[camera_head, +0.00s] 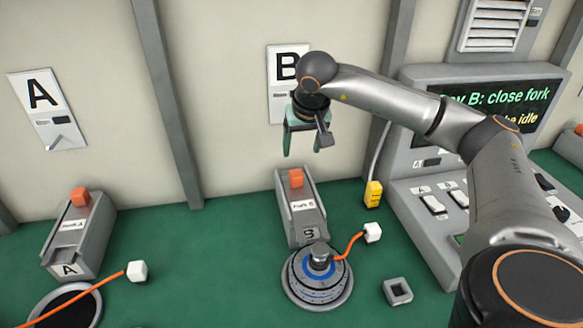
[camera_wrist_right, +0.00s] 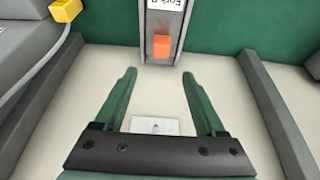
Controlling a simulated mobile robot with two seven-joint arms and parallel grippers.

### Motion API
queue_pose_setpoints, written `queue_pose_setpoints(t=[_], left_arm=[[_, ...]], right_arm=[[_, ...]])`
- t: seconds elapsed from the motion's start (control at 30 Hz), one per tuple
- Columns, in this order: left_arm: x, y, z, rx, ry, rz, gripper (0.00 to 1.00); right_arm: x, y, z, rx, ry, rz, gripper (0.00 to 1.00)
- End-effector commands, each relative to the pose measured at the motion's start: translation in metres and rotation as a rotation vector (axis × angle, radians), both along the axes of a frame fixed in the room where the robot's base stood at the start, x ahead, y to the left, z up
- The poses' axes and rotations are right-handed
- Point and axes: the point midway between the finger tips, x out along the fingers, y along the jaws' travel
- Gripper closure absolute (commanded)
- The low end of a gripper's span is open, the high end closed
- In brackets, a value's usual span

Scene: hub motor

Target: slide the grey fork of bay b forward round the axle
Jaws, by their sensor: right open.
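The grey fork unit of bay B (camera_head: 304,212) stands on the green bench, with a "Fork B" label and an orange knob (camera_head: 296,178) at its wall end. The knob also shows in the right wrist view (camera_wrist_right: 161,46). In front of the unit, a round grey hub motor (camera_head: 318,283) has its axle (camera_head: 319,254) standing up near the fork's front end. I cannot tell how the fork tips lie relative to the axle. My right gripper (camera_head: 301,143) is open and empty, with green fingers pointing down, above and behind the knob near the wall. My left gripper is out of view.
An orange cable runs from the motor to a white plug (camera_head: 372,232). A grey square socket (camera_head: 398,291) lies to its right. A console (camera_head: 440,190) reads "close fork". Bay A's fork unit (camera_head: 77,235) is at left. The wall (camera_head: 235,80) is close behind my gripper.

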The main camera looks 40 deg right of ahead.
Motion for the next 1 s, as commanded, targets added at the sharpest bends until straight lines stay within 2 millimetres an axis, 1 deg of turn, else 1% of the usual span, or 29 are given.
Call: queue_pose_setpoints(t=[0.3, 0.5, 0.6, 0.7, 1.0], left_arm=[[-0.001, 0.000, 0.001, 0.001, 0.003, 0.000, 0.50], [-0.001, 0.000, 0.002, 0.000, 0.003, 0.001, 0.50], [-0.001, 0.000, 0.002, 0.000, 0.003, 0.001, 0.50], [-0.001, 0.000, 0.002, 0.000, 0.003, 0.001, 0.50], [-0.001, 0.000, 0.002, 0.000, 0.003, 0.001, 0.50]], right_arm=[[0.020, -0.010, -0.059, 0.005, 0.004, 0.001, 0.28], [0.032, -0.016, -0.090, 0.005, 0.003, 0.001, 0.28], [0.036, -0.018, -0.100, 0.005, 0.003, 0.002, 0.28], [0.038, -0.019, -0.105, 0.005, 0.001, 0.004, 0.28], [0.039, -0.020, -0.107, 0.005, 0.000, 0.003, 0.28]])
